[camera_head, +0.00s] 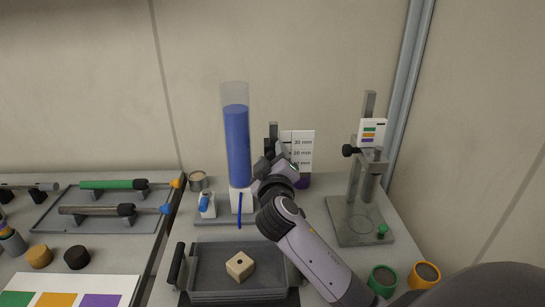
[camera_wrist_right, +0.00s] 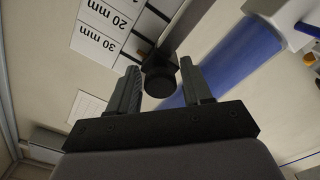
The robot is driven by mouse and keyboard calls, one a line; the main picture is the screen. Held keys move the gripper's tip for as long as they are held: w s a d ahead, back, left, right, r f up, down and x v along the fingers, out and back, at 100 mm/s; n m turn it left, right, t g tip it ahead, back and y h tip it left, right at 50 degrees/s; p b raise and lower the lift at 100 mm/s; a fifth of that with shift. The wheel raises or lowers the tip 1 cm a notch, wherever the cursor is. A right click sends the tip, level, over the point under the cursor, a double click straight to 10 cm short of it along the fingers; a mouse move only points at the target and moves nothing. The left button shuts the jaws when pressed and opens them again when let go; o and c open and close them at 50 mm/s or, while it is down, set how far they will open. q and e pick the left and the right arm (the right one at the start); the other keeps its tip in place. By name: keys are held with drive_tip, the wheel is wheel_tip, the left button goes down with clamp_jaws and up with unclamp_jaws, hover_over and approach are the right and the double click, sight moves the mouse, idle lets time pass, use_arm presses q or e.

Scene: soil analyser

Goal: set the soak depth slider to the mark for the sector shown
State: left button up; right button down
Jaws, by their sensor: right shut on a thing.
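The soak depth scale is a white card (camera_head: 299,150) with 30 mm at the top, 20 mm below it and a partly hidden lowest mark. In the right wrist view the card (camera_wrist_right: 112,25) shows 30 mm and 20 mm, turned over. My right gripper (camera_head: 268,165) is at the slider, left of the card. In the wrist view its fingers (camera_wrist_right: 160,70) are shut on the round black slider knob (camera_wrist_right: 160,82). The slider's exact height against the marks is hard to tell. My left gripper is out of view.
A grey tray (camera_head: 212,292) with a wooden block (camera_head: 240,265) is in front. A stand (camera_head: 350,222) with a colour-striped card (camera_head: 372,132) is at right, near green (camera_head: 382,279) and orange (camera_head: 424,275) cups. A sheet with green, orange and purple areas (camera_head: 70,284) lies at left.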

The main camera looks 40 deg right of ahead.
wheel_tip(320, 180, down, 5)
drive_tip(key=b, duration=0.3)
drive_tip(key=shift+a+f, duration=0.1)
drive_tip(key=shift+f, duration=0.05)
drive_tip(key=c, duration=0.8)
unclamp_jaws()
drive_tip(key=shift+s, duration=0.1)
drive_tip(key=v, duration=0.7)
drive_tip(key=shift+b, duration=0.4)
